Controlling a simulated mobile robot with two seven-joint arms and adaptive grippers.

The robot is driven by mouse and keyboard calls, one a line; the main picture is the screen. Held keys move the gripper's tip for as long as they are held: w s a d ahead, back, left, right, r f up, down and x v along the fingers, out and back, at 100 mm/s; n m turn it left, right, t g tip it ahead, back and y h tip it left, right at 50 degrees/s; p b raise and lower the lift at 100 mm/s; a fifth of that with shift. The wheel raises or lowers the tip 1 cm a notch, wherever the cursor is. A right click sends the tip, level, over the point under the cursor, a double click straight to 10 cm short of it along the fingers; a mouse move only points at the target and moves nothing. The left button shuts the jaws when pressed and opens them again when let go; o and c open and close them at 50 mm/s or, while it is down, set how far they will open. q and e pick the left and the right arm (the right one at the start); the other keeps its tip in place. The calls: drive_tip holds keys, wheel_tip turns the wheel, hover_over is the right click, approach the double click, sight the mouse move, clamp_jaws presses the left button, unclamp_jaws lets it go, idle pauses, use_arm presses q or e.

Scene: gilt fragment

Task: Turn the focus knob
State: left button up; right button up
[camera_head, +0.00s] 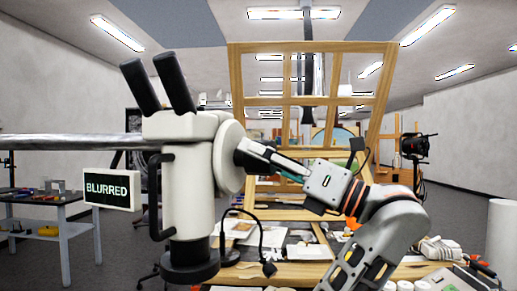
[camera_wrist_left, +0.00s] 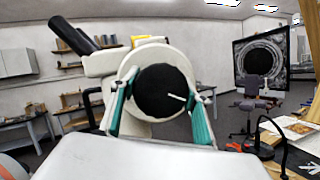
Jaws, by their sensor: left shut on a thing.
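The white microscope (camera_head: 190,185) with two black eyepieces stands at centre left in the head view, held on a horizontal metal bar. The focus knob (camera_wrist_left: 160,90) is a dark round face with a white pointer line in a pale round housing, facing the left wrist camera. The pointer points right and slightly down. My left gripper (camera_head: 248,158) reaches the knob side from the right. In the wrist view its teal fingers (camera_wrist_left: 158,108) lie on either side of the knob, shut on it. A sign (camera_head: 112,189) beside the microscope reads "BLURRED". My right gripper is not in view.
A wooden easel frame (camera_head: 235,90) stands behind the microscope. A grey side table (camera_head: 60,215) with tools is at left. A dark framed picture (camera_wrist_left: 262,62) shows at right in the wrist view.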

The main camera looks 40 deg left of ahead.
use_arm(q)
drive_tip(key=m+t+p, duration=0.1)
drive_tip(key=m, duration=0.1)
drive_tip(key=shift+r+m, duration=0.1)
drive_tip(key=shift+m, duration=0.3)
drive_tip(key=shift+m+t+p, duration=0.4)
drive_tip(key=shift+m+p, duration=0.15)
drive_tip(key=shift+m, duration=0.15)
drive_tip(key=o, duration=1)
drive_tip(key=shift+o, duration=0.5)
wheel_tip(320, 180, up, 10)
drive_tip(key=shift+f, duration=0.1)
